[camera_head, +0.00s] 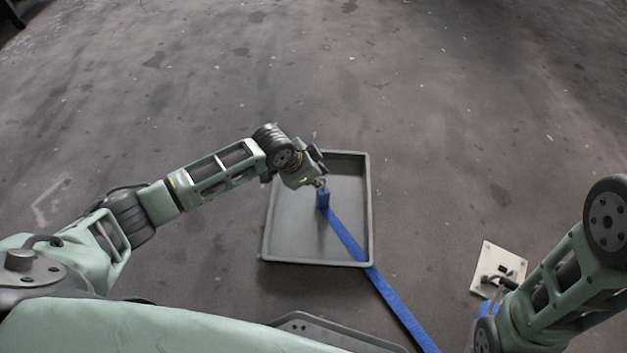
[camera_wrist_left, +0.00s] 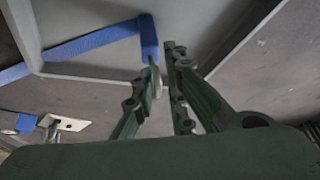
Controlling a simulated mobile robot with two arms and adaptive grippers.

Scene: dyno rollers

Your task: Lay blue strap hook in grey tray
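The grey tray (camera_head: 285,235) lies on the floor, with its rim visible all round. The blue strap (camera_head: 395,302) runs from the lower right over the tray's near rim, and its end stands up inside the tray outline. The small metal hook (camera_head: 321,183) is at that end, just below my left gripper (camera_head: 316,164). In the left wrist view the hook (camera_wrist_left: 155,77) is beside the tip of one finger of my left gripper (camera_wrist_left: 162,65). A gap shows between the fingertips. Whether the hook touches the tray floor is unclear. My right gripper does not show.
A cream plate (camera_head: 488,257) with a metal fitting lies right of the tray, partly behind my right arm. Blue strap shows beside it. The stained floor (camera_head: 450,120) is clear behind and to the right of the tray.

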